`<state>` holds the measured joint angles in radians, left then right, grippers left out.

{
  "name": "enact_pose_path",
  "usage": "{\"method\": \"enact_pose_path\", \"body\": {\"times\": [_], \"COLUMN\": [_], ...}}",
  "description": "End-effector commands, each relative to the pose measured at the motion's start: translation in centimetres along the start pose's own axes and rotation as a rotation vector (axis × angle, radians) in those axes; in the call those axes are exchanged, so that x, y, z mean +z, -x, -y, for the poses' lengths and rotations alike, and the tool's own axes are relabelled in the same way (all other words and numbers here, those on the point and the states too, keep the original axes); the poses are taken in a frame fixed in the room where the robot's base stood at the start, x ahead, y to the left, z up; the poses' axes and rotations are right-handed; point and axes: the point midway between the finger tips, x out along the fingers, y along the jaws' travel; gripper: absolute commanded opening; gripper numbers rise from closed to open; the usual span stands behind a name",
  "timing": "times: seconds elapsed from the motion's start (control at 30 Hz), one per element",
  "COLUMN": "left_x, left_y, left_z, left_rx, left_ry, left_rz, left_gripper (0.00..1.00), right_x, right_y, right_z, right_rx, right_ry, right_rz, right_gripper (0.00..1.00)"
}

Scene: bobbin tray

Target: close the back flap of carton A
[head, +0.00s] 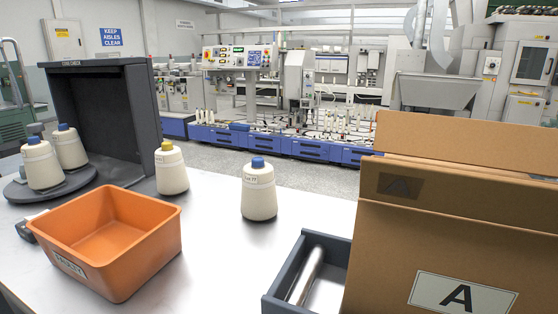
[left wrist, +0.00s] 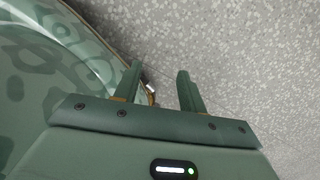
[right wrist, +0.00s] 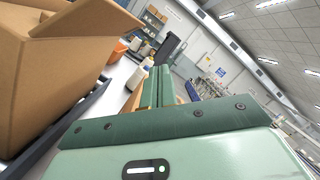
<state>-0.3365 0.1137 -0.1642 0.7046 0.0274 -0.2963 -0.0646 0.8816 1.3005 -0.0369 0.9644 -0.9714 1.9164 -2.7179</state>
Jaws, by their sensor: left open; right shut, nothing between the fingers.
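Carton A (head: 380,250) is a brown cardboard box at the right of the head view, with a white label reading A on its near face. A cardboard flap (head: 470,138) stands up at its far side, and another panel with a dark printed patch (head: 400,187) stands in front of it. The carton also fills the left of the right wrist view (right wrist: 35,85), with a flap (right wrist: 95,18) sticking outward. My right gripper (right wrist: 166,72) is shut and empty, to the side of the carton. My left gripper (left wrist: 159,78) is open and empty above the speckled floor.
An orange bin (head: 150,245), a white yarn bobbin with a blue top (head: 258,192) and one with a yellow top (head: 171,170) stand on the white table. A dark tray with a roller (head: 270,300) sits beside the carton. A dark screen booth (head: 100,110) stands at left.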

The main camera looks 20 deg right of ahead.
Motion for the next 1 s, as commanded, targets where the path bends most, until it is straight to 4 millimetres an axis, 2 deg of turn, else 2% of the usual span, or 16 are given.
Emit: {"method": "enact_pose_path", "body": {"times": [0.03,0.17,0.27,0.37,0.77,1.0], "left_x": [-0.3,-1.1,-1.4,-1.4,-1.4,-1.6], "left_y": [-1.6,-2.2,-2.1,-2.0,-2.1,-2.5], "left_z": [-0.6,-1.1,-1.2,-1.2,-1.1,-0.8], "left_rx": [0.011,0.016,0.016,0.015,0.015,0.011], "left_ry": [0.003,0.008,0.011,0.012,0.009,0.000], "left_rz": [0.008,0.002,-0.002,-0.005,-0.002,0.002], "left_gripper": [0.41,0.41,0.41,0.41,0.41,0.41], "right_x": [-1.2,-0.7,-0.3,-0.1,-0.1,2.7], "right_y": [0.5,0.9,0.4,-0.9,-9.3,-9.7], "right_z": [-1.3,-1.7,-1.7,-1.8,-2.4,-2.9], "right_rx": [0.030,0.071,0.080,0.081,0.077,0.077], "right_ry": [0.040,0.116,0.136,0.137,0.136,0.131], "right_rz": [-0.007,-0.002,0.002,0.004,0.007,0.003], "right_gripper": [0.00,0.00,0.00,0.00,0.00,0.00]}}
